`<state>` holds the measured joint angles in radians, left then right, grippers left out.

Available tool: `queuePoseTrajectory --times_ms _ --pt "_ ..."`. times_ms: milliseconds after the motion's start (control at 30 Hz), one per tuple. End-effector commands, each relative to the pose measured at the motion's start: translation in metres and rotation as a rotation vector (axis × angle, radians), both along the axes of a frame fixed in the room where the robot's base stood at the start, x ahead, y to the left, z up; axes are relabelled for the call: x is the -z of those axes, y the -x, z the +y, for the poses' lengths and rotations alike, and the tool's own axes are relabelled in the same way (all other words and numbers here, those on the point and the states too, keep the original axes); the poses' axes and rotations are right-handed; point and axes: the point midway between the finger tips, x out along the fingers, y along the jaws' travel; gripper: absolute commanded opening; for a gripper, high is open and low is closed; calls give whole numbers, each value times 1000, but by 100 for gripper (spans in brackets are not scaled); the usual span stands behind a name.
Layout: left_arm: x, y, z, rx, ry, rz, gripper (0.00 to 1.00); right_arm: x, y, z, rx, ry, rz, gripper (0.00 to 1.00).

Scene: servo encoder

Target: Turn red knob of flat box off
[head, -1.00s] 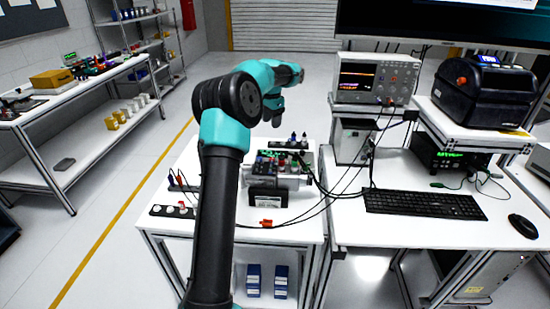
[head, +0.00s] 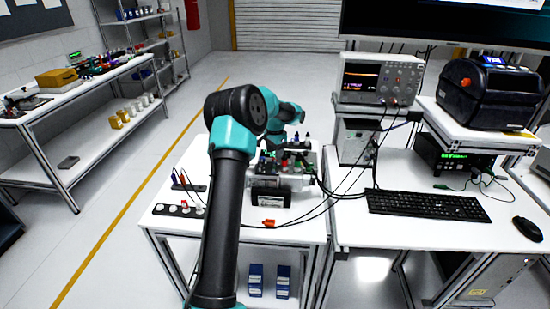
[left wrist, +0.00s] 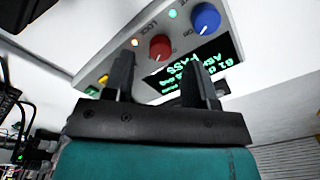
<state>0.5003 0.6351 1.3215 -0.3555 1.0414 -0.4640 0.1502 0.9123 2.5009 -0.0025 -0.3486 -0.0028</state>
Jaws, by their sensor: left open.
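The flat box (left wrist: 232,55) fills the upper part of the left wrist view. It is light grey with a red knob (left wrist: 160,47), a blue knob (left wrist: 207,18), small lit lamps and a dark display with green text. My left gripper (left wrist: 157,68) is open, its two dark fingers pointing at the panel. The red knob lies just beyond the fingertips, between them in the picture; I cannot tell whether they touch it. In the head view my left gripper (head: 277,145) is over the back of the small white table, and the flat box is mostly hidden there.
A motor assembly with cables (head: 280,186) stands on the small white table (head: 180,222), near the arm. Black cables run right towards the oscilloscope (head: 380,80). A keyboard (head: 427,204) and mouse (head: 528,229) lie on the right desk.

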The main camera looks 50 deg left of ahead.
Motion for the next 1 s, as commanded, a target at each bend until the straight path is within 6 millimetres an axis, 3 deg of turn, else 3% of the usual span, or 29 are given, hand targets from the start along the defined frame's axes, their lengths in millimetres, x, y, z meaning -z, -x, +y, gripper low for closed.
queuePoseTrajectory --times_ms 200,567,1000 --pt "25 0 0 0 0 1 52 0 0 0 0 0 0 0" --pt "30 0 0 0 -1 0 52 0 0 0 0 0 0 0" --pt "29 0 0 0 -1 -1 11 0 0 0 0 0 0 0"
